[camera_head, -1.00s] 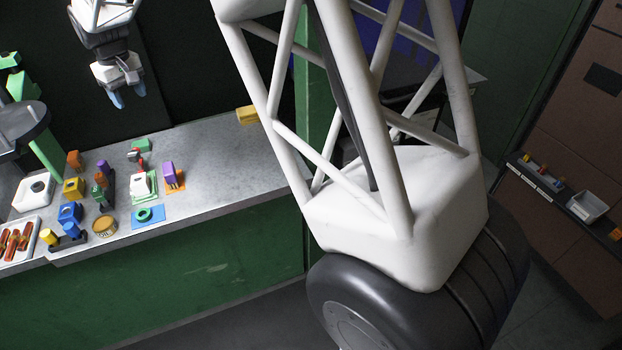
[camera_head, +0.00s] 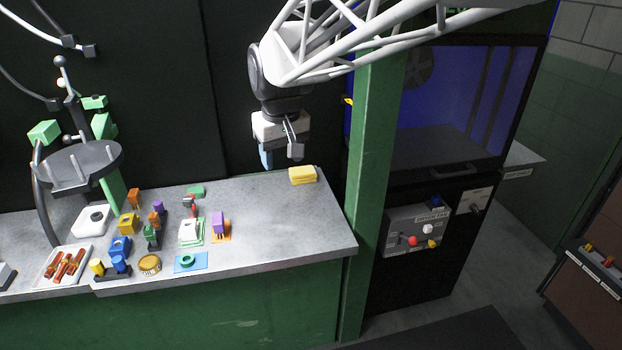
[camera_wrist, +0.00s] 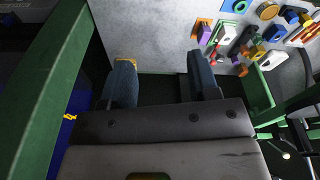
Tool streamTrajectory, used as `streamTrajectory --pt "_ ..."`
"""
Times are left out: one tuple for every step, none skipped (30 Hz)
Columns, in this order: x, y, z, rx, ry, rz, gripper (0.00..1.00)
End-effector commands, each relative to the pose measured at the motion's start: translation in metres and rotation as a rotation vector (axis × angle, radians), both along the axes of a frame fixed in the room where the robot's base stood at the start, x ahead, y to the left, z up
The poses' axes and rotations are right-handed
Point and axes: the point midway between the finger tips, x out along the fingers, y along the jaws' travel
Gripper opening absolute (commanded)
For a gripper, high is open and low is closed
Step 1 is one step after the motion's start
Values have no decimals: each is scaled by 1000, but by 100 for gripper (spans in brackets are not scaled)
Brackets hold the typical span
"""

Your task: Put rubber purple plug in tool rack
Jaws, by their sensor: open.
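A purple block-shaped plug (camera_head: 218,222) stands on an orange base on the grey counter, at the right of a group of small coloured parts; it also shows near the top of the wrist view (camera_wrist: 204,37). A smaller purple part (camera_head: 158,208) stands farther left in the group. I cannot tell for sure which is the rubber plug. My gripper (camera_head: 268,157) points down above the back of the counter, right of the group. In the wrist view its blue fingers (camera_wrist: 160,65) are apart with nothing between them. I cannot clearly identify the tool rack.
A yellow block (camera_head: 302,175) lies at the counter's right end, partly behind a finger in the wrist view. A dark round stand (camera_head: 80,165) and a white tray (camera_head: 62,265) are at left. A green post (camera_head: 375,160) rises beside the counter. The right counter is mostly bare.

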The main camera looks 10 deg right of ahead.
Motion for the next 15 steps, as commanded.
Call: streamTrajectory --pt "-15 -8 0 2 -5 -16 55" --pt "-22 -13 0 2 -8 -25 55" --pt "-33 -19 -1 4 -11 -37 55" --pt "-41 -23 -1 4 -14 -46 55" --pt "-49 -27 -2 5 -17 -55 55" --pt "-59 -32 -3 7 -20 -67 55" --pt "-67 -36 -4 7 -24 -77 55" --pt "-75 -40 -5 8 -25 -87 55" --pt "-86 -45 -7 9 -30 -99 55" --pt "-94 -48 -8 10 -32 -107 55" --pt "-102 -51 -10 11 -35 -116 55" --pt "-112 -56 -12 12 -38 -129 55" --pt "-120 -59 -14 13 -41 -137 55" --pt "-128 -62 -16 13 -43 -148 55" --pt "-139 -66 -19 14 -46 -160 55"
